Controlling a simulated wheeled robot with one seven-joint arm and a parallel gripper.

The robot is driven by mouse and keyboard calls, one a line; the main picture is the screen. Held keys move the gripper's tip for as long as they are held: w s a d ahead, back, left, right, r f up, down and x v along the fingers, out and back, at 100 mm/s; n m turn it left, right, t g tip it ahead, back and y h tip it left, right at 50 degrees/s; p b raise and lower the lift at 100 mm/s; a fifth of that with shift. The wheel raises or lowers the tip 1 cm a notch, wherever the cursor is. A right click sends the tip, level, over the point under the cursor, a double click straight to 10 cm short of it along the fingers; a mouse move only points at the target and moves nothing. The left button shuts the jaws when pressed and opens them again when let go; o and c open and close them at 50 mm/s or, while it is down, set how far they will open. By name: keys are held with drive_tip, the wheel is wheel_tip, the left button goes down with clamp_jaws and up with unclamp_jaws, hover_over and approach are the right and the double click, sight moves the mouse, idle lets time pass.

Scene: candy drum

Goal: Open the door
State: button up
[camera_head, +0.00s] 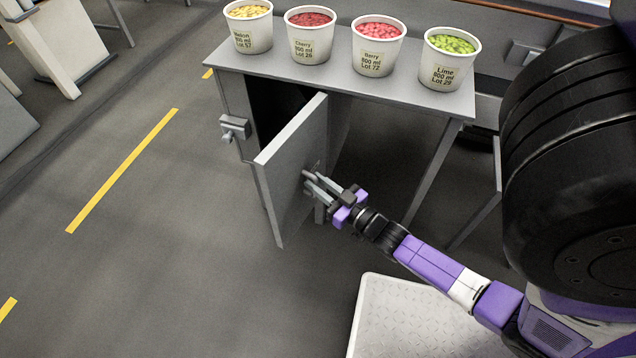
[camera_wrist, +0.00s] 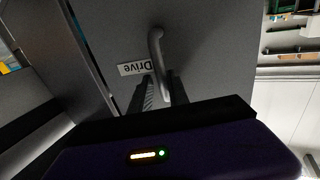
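The grey cabinet door (camera_head: 292,165) under the counter stands partly open, swung out toward the front with a dark gap behind it. In the wrist view the door (camera_wrist: 215,60) fills the middle and carries a "Drive" label (camera_wrist: 134,68) and a curved grey bar handle (camera_wrist: 156,50). My gripper (camera_head: 312,184) is at the door's face, by the handle. In the wrist view my gripper's fingers (camera_wrist: 160,80) lie on either side of the handle's lower part. Whether they press on it is unclear. The handle is mostly hidden in the head view.
Several candy tubs, among them the lime tub (camera_head: 446,60), stand on the counter (camera_head: 270,70) above the door. A latch block (camera_head: 234,128) sits on the cabinet's left side. A white textured platform (camera_head: 400,318) is at the lower middle. The floor left of the door is clear.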

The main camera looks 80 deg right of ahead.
drive_tip(key=v, duration=0.7)
drive_tip(key=shift+s+a, duration=0.25)
drive_tip(key=shift+s, duration=0.05)
drive_tip(key=shift+f, duration=0.1)
idle(0.4)
drive_tip(key=w+a+r+n+y, duration=0.35)
drive_tip(key=a+r, duration=0.45)
drive_tip(key=a, duration=0.3)
drive_tip(key=s+a+r+n+g+y, duration=0.1)
drive_tip(key=s+a+r+y, duration=0.15)
drive_tip(key=a+r, duration=0.4)
drive_tip(key=s+a+r+n+y, duration=0.15)
drive_tip(key=s+a+r, duration=0.25)
drive_tip(key=a, duration=0.6)
wheel_tip(320, 180, up, 13)
drive_tip(key=p, duration=1.3)
drive_tip(key=shift+w+d+f+y, duration=0.2)
drive_tip(key=shift+d+y, duration=0.1)
drive_tip(key=shift+y, duration=0.15)
